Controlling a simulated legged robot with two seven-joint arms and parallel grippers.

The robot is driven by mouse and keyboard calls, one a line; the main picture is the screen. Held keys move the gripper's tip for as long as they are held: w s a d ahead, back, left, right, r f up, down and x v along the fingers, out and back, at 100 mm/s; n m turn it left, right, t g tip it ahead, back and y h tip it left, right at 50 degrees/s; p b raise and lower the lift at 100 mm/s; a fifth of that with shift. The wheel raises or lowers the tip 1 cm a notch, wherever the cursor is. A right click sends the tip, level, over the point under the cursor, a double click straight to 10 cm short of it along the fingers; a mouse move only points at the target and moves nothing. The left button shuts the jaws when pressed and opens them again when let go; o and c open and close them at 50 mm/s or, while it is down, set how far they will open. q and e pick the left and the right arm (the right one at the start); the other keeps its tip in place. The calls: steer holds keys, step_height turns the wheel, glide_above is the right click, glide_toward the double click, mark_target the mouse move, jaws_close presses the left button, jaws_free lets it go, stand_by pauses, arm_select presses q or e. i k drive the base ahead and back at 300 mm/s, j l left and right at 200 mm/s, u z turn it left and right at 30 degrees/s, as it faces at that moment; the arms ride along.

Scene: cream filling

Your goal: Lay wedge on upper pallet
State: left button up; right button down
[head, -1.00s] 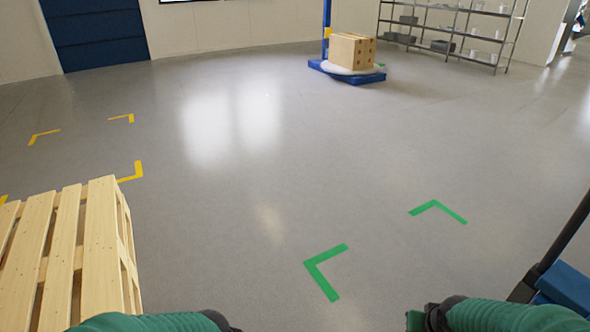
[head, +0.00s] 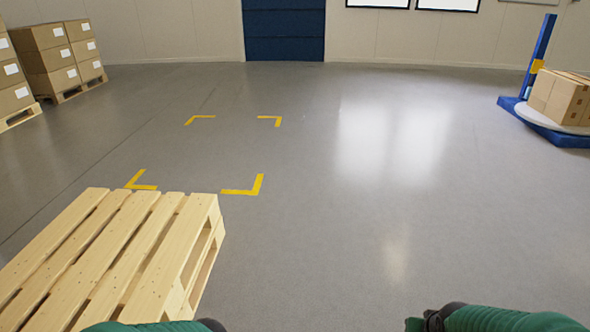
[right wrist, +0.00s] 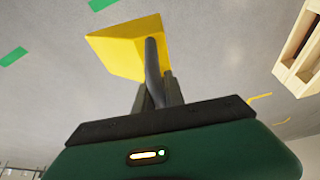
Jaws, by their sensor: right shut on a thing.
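A yellow wedge (right wrist: 130,45) with a dark rod-like handle (right wrist: 152,72) shows in the right wrist view. My right gripper (right wrist: 158,88) is shut on the wedge by its handle and holds it above the grey floor. In the head view, the wedge and the right fingertips are hidden; only part of my right arm shows at the bottom. A stack of bare wooden pallets stands at the lower left, with the slatted upper pallet (head: 137,245) on top, empty where seen. A pallet corner also shows in the right wrist view (right wrist: 300,55), apart from the wedge. My left gripper is out of sight.
Yellow corner marks (head: 245,188) lie on open floor behind the pallets. Boxes on pallets (head: 62,60) stand at the back left. A blue turntable machine (head: 540,125) carrying boxes (head: 558,98) stands at the right. The middle floor is clear.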

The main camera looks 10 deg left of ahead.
mark_target(97, 274)
steer(key=i+u, duration=0.35)
steer(key=u, duration=0.15)
steer(key=i+l+u, duration=0.15)
steer(key=i+u, duration=0.2)
steer(key=u, duration=0.15)
steer(key=i+l+u, duration=0.25)
steer(key=u, duration=0.25)
steer(key=i+l+u, duration=0.3)
steer(key=u, duration=0.15)
steer(key=i+l+u, duration=0.15)
steer(key=l+u, duration=0.35)
steer(key=i+l+u, duration=0.2)
steer(key=u, duration=0.25)
steer(key=i+l+u, duration=0.6)
steer(key=u, duration=0.3)
steer(key=k+l, duration=0.05)
steer(key=l, duration=0.05)
